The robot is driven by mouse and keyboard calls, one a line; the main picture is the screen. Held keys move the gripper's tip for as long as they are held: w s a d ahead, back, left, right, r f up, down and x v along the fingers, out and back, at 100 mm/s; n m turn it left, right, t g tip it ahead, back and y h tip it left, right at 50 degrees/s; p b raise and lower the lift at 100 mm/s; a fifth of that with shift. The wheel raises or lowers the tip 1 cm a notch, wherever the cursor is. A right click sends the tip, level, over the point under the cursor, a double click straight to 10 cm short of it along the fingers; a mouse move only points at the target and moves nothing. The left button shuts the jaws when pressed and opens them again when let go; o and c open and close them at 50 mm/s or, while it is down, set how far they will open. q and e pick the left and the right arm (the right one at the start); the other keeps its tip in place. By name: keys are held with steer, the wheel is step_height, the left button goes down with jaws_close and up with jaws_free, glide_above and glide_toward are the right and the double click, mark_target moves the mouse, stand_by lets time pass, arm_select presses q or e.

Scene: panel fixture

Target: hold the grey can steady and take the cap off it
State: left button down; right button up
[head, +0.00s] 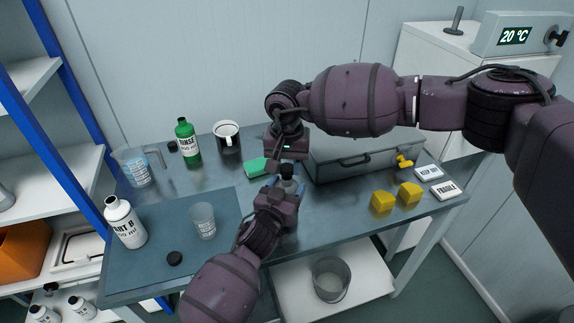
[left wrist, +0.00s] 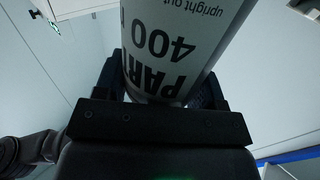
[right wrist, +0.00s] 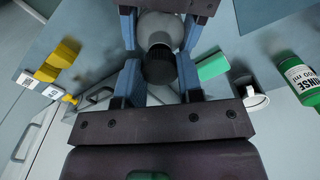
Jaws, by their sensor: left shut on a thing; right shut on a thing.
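The grey can (head: 298,186) stands upright above the right part of the table, mostly hidden by my grippers in the head view. Its printed side (left wrist: 178,50) fills the top of the left wrist view. My left gripper (head: 284,188) is shut around the can's body. The dark cap (right wrist: 159,66) sits at the top of the can in the right wrist view, with the can's pale shoulder (right wrist: 158,27) behind it. My right gripper (right wrist: 159,78) is shut on the cap from above, a blue finger on each side. Whether the cap is loose I cannot tell.
A green sponge (head: 256,167) and a grey case (head: 350,160) are close to the grippers. Yellow blocks (head: 382,201) lie to the right. A clear cup (head: 203,221), white bottle (head: 126,224) and loose black cap (head: 174,258) are on the left, with a green bottle (head: 187,143) and mug (head: 228,140) behind.

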mark_target(287, 167)
steer(key=shift+r, duration=1.9)
arm_select(q)
steer(key=shift+c, duration=0.7)
jaws_free()
